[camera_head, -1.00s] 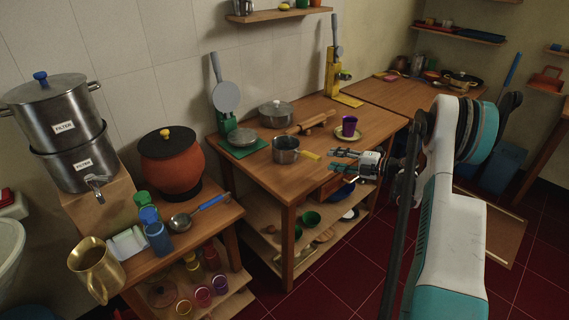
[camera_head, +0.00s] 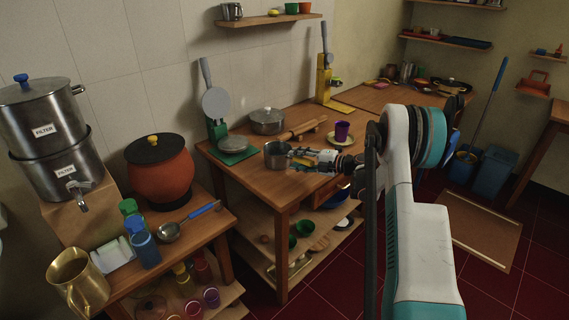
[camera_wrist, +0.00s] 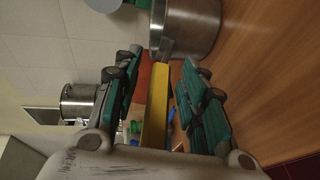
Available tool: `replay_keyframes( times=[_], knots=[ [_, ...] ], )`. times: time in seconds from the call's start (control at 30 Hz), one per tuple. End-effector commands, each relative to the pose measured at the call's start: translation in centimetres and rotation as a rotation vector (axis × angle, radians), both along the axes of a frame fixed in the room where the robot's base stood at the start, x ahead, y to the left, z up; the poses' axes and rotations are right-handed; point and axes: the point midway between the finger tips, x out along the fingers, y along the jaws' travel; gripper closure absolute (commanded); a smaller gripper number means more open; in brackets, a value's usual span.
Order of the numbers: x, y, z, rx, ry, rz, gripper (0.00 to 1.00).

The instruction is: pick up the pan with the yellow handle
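The pan is a small grey metal pot (camera_head: 276,155) near the front edge of the wooden table. In the wrist view its round body (camera_wrist: 190,28) is at the top, with the yellow handle (camera_wrist: 155,105) running down from it. My gripper (camera_head: 298,158) is at the right side of the pan, over the handle, which it mostly hides in the head view. In the wrist view the two teal-padded fingers of the gripper (camera_wrist: 163,62) stand apart on either side of the yellow handle, with visible gaps. It is open.
A blue-handled ladle (camera_head: 170,231) lies on the lower left table.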

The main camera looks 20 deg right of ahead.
Motion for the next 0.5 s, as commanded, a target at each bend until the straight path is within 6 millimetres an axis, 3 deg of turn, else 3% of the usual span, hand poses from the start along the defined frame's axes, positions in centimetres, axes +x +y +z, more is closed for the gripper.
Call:
replay_keyframes(
  times=[0.27,0.43,0.5],
  knots=[
    [0.43,0.31,-0.02,0.0,0.0,-0.001,0.62],
    [0.42,0.31,-0.03,0.0,0.0,-0.001,1.0],
    [0.42,0.31,-0.03,0.0,0.0,-0.001,1.0]
  ],
)
